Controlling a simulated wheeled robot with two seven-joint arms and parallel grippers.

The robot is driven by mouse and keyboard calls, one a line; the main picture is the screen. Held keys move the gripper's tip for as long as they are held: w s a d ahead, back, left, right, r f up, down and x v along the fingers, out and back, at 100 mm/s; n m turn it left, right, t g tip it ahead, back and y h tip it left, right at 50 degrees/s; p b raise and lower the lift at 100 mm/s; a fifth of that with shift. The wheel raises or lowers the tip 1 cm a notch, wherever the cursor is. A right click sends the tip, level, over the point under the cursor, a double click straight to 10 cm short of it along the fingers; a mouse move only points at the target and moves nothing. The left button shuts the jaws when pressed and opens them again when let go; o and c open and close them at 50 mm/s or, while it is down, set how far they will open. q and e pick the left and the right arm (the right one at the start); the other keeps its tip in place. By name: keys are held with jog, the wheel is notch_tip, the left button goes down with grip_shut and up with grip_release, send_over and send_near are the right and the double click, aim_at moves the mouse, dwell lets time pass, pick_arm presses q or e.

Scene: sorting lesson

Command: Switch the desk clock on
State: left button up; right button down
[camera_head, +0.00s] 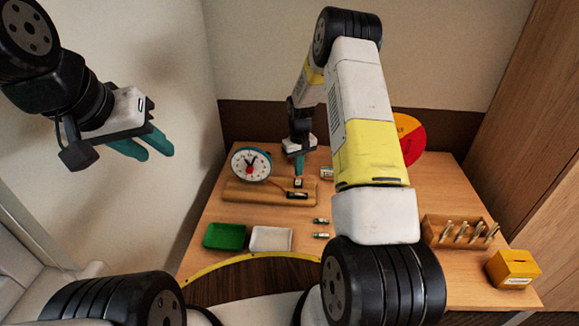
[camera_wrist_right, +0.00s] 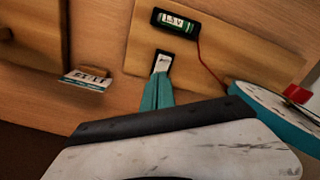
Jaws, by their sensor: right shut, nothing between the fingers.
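The desk clock (camera_head: 260,159), with a round white face and teal rim, stands on a wooden board (camera_head: 238,193) at the table's back left. The board bears a switch (camera_wrist_right: 164,58) with a white plate in a black surround, and a battery holder (camera_wrist_right: 175,22) with a green 1.5 V battery. A red wire runs from the holder towards the clock. My right gripper (camera_head: 299,166) is shut and empty, its teal fingertips (camera_wrist_right: 161,76) at the switch's near edge; contact and switch position cannot be told. My left gripper (camera_head: 158,153) is open and empty, high at the left.
A green tray (camera_head: 224,236) and a white tray (camera_head: 270,239) lie in front of the board. Loose batteries (camera_head: 321,236) lie beside them. A tool rack (camera_head: 432,229) and a yellow box (camera_head: 513,268) stand at the right. A red-yellow disc (camera_head: 411,140) is behind my right arm.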

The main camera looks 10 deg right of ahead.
aim_at(299, 179)
jog(key=shift+r, duration=2.45)
